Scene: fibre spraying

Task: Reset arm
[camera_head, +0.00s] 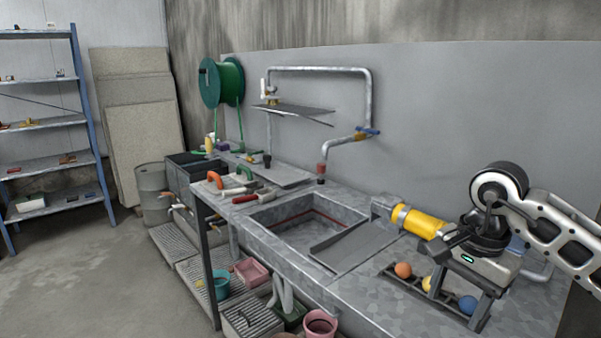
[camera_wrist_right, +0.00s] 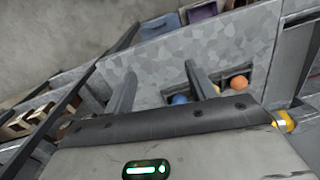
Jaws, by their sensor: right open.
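My right arm comes in from the right in the head view. Its gripper (camera_head: 454,308) points down over the right part of the counter, with its two fingers spread and nothing held between them. The wrist view shows both fingers of the right gripper (camera_wrist_right: 161,60) apart above the counter. My left gripper is not in view.
An orange ball (camera_head: 403,269) and a yellow ball (camera_head: 427,284) sit in a dark rack. A yellow-bodied tool (camera_head: 424,224) is beside my right wrist. A sink (camera_head: 303,235) and hand tools (camera_head: 243,196) lie further left. A pipe (camera_head: 370,95) runs along the wall. The floor at left is clear.

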